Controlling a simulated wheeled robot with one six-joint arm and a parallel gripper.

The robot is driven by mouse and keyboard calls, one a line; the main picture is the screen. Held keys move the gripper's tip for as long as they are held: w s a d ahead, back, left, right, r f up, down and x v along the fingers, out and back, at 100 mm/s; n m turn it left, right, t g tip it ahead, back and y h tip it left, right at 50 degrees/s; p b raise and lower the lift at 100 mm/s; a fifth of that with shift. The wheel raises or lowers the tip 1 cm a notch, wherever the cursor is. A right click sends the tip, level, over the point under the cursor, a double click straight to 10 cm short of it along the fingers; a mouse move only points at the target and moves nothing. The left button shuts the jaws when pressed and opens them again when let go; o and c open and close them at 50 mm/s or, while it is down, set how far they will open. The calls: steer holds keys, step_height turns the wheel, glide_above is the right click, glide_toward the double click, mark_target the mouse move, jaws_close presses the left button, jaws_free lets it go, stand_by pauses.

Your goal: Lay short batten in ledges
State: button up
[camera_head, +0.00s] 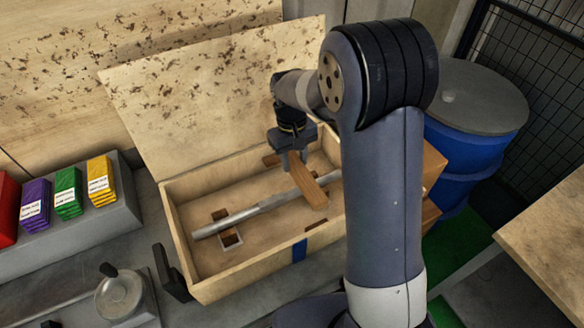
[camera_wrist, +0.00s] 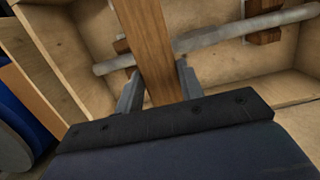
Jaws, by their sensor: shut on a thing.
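My gripper (camera_head: 293,160) is shut on a short brown wooden batten (camera_head: 310,188). It holds the batten over the open wooden crate, above a grey stepped shaft (camera_head: 246,216). In the wrist view the batten (camera_wrist: 148,40) runs from between the two fingers (camera_wrist: 160,88) away across the shaft (camera_wrist: 220,38). A small brown wooden piece (camera_head: 271,159) shows at the crate's back wall and another (camera_head: 316,225) at its front wall; these look like the ledges. The batten's gap above the shaft and ledges cannot be told. My arm hides the crate's right end.
The crate (camera_head: 186,247) has its lid (camera_head: 205,95) raised behind it. A brown support block (camera_head: 227,228) lies under the shaft's left part. Purple, green and yellow packs (camera_head: 68,193) stand on the left. A blue drum (camera_head: 460,150) stands on the right.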

steer(key=shift+w+f, duration=0.1)
steer(key=shift+w, duration=0.2)
steer(key=shift+w+f, duration=0.15)
steer(key=shift+f, duration=0.15)
step_height(320, 180, down, 9)
steer(key=b, duration=0.6)
steer(key=shift+f, duration=0.1)
steer(key=shift+f, duration=0.1)
steer(key=shift+f+b, duration=0.15)
steer(key=shift+b, duration=0.15)
steer(key=o, duration=1.1)
